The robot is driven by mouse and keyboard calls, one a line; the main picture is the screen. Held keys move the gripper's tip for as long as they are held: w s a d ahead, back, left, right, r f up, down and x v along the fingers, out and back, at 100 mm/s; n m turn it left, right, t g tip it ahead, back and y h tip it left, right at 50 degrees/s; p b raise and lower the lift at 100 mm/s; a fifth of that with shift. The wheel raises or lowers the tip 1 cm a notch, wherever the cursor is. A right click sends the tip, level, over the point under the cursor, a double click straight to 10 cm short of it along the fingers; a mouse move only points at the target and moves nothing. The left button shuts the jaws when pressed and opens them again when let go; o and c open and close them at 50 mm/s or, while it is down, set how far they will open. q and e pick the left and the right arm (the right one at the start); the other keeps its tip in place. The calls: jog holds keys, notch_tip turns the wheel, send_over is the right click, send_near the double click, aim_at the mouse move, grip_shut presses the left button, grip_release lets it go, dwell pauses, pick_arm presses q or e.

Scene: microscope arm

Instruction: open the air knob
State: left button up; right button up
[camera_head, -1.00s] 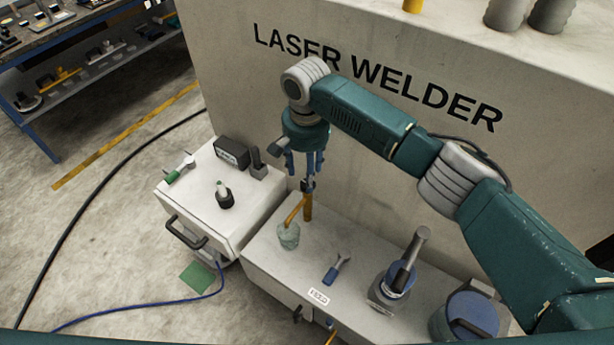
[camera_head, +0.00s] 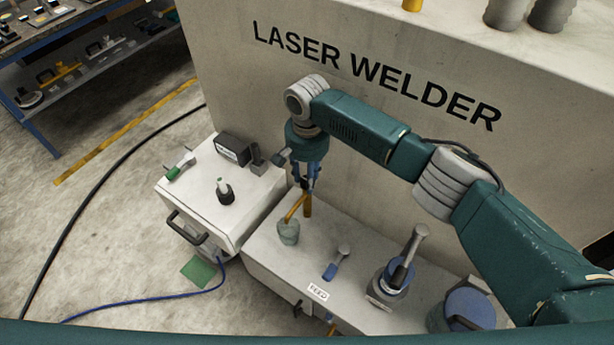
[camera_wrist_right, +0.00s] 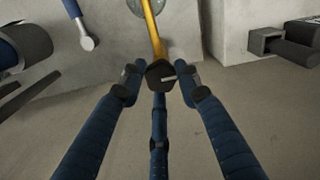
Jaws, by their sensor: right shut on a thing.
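A black knob (camera_wrist_right: 160,75) sits at the end of an orange-yellow pipe (camera_wrist_right: 152,32). It cannot be told for sure from a label whether this is the air knob. My right gripper (camera_head: 305,182) points down from above, and its blue fingers are shut around the knob. In the head view the fingers mostly hide the knob, and the orange pipe (camera_head: 307,206) shows just below them. In the right wrist view the fingers (camera_wrist_right: 158,78) close in from both sides and below. My left gripper is not in view.
The pipe stands on a low grey cabinet (camera_head: 270,251) against the laser welder wall (camera_head: 400,45). A glass cup (camera_head: 288,231), a blue-handled part (camera_head: 331,271) and a blue-topped canister (camera_head: 467,309) are on it. A white box (camera_head: 200,192) stands left.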

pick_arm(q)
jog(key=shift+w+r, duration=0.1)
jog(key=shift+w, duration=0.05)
pick_arm(e)
jog(key=shift+s+a, duration=0.1)
jog(key=shift+n+p, duration=0.35)
jog(key=shift+n, duration=0.55)
jog(key=shift+s+n, duration=0.1)
jog(key=shift+n, duration=0.7)
jog(key=n+p, duration=0.1)
jog(key=n, duration=0.2)
jog(key=shift+n, duration=0.3)
jog(key=n, duration=0.3)
jog(key=shift+f+n+p, duration=0.1)
jog(key=shift+n+p, duration=0.25)
jog(key=shift+n, duration=0.05)
jog(key=n, duration=0.6)
jog(key=shift+d, duration=0.25)
jog(key=shift+c, duration=0.2)
jog(key=n, duration=0.3)
jog(key=shift+n, duration=0.4)
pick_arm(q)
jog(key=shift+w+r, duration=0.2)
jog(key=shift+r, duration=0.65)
pick_arm(e)
jog(key=shift+w+d+n, duration=0.1)
jog(key=shift+w+n, duration=0.05)
jog(key=shift+n, duration=0.65)
jog(key=shift+w+d+n, duration=0.1)
jog(key=shift+n, duration=0.7)
